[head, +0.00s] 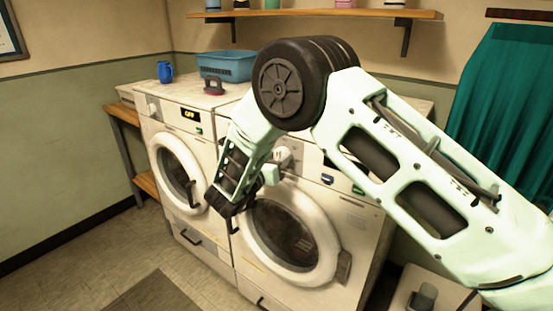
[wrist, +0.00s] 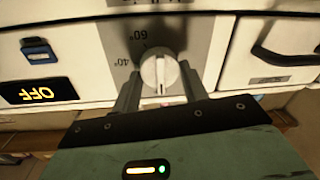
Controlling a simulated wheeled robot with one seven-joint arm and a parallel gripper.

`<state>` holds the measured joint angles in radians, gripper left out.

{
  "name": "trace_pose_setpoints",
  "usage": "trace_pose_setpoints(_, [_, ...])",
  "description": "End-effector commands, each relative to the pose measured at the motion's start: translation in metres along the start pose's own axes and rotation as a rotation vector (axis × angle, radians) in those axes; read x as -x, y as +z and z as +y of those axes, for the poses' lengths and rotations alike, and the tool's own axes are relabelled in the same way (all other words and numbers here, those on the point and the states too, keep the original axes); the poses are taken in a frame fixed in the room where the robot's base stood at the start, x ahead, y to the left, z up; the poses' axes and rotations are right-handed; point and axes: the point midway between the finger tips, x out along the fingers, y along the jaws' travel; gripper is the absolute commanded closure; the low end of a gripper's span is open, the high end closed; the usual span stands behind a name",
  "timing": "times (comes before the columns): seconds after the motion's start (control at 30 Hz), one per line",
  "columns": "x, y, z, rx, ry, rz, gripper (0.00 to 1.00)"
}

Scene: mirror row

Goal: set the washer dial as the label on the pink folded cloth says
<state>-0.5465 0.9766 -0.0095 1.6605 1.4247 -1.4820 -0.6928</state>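The washer dial (wrist: 160,72) is a white round knob on a grey panel, seen upside down in the wrist view. Its ridge runs about straight up and down in the picture. The marks 60° and 40° show to its upper left and left. In the head view the dial (head: 283,155) is on the right washer (head: 345,215). My gripper (wrist: 163,92) is open, with one finger on each side of the dial; I cannot tell whether they touch it. In the head view its fingers are partly hidden. I cannot make out the pink folded cloth or its label.
A lit display (wrist: 40,92) beside the dial reads OFF, with a blue button (wrist: 37,50) near it. The left washer (head: 195,160) also shows OFF. A blue basket (head: 227,66), a blue jug (head: 165,72) and a dark red-based object (head: 213,86) stand on top.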

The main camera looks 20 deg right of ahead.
Motion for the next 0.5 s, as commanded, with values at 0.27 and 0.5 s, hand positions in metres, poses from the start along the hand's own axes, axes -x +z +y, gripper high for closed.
trace_pose_setpoints(0.27, [0.0003,0.0006,-0.0003,-0.011,-0.001,0.001,0.79])
trace_pose_setpoints(0.5, [0.0004,0.0027,-0.0007,-0.099,0.0,0.008,0.79])
